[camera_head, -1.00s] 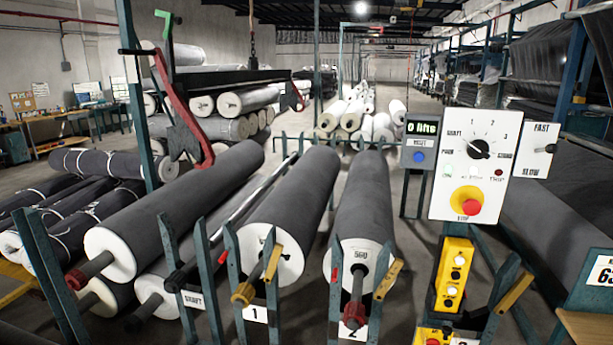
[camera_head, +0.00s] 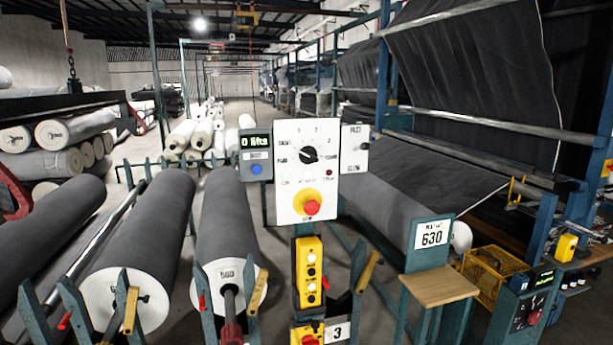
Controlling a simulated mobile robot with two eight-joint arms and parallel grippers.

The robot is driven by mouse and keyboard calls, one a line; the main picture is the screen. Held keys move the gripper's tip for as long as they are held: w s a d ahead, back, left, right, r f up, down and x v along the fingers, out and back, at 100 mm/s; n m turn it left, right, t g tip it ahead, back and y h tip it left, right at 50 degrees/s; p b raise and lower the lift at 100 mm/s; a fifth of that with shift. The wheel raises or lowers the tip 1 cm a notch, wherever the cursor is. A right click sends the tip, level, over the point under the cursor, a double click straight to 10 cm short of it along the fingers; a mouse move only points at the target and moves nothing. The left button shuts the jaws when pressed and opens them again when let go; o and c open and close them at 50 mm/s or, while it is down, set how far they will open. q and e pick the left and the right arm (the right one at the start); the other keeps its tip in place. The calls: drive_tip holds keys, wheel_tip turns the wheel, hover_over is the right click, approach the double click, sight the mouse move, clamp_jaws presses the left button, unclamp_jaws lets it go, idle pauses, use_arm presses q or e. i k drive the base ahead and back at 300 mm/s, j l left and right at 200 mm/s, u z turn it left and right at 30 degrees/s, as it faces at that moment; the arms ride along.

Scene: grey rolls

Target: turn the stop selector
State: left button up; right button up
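The stop selector (camera_head: 309,155) is a black rotary knob on the upper part of a white control panel (camera_head: 286,200), right of the picture's centre line at mid height. Small labels and the numbers 1 and 2 stand around the knob; most are too small to read. I cannot tell for certain which mark its pointer is at. A red stop button (camera_head: 312,207) on a yellow base sits below it, with a small red lamp (camera_head: 329,173) between them. Neither of my grippers is in view, and nothing touches the knob.
A display reading "0 lifts" with a blue button (camera_head: 256,169) adjoins the panel's left. A small lever plate (camera_head: 354,150) stands at its right. A yellow button box (camera_head: 309,290) hangs below. Grey rolls (camera_head: 150,230) lie left.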

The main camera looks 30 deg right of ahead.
sight(308, 155)
drive_tip(key=z, duration=1)
